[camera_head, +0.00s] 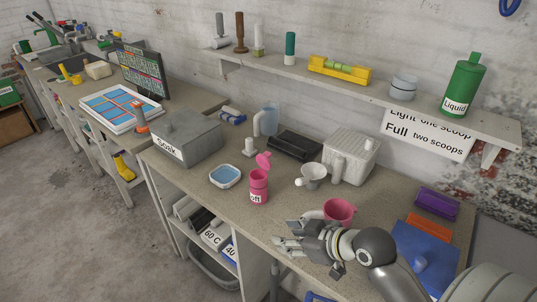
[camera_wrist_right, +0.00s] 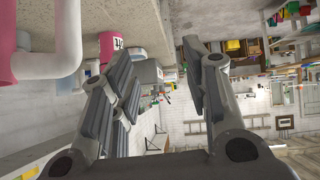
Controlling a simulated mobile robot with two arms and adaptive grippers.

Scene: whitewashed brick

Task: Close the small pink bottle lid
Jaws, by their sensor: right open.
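The small pink bottle (camera_head: 259,187) stands upright on the counter with a white label reading "off". Its pink lid (camera_head: 264,160) is tilted up and open above the bottle's mouth. My right gripper (camera_head: 284,236) is open and empty near the counter's front edge, in front and slightly right of the bottle, apart from it. In the right wrist view the two fingers (camera_wrist_right: 160,65) stand apart with nothing between them. The bottle, with its label, shows there (camera_wrist_right: 107,45) beyond the left finger. My left gripper is not in view.
A pink cup with a pale handle (camera_head: 340,210) stands close behind my right gripper. A white funnel-like cup (camera_head: 313,173), a blue dish (camera_head: 225,176) and the grey "Soak" box (camera_head: 188,140) surround the bottle. Counter in front of the bottle is clear.

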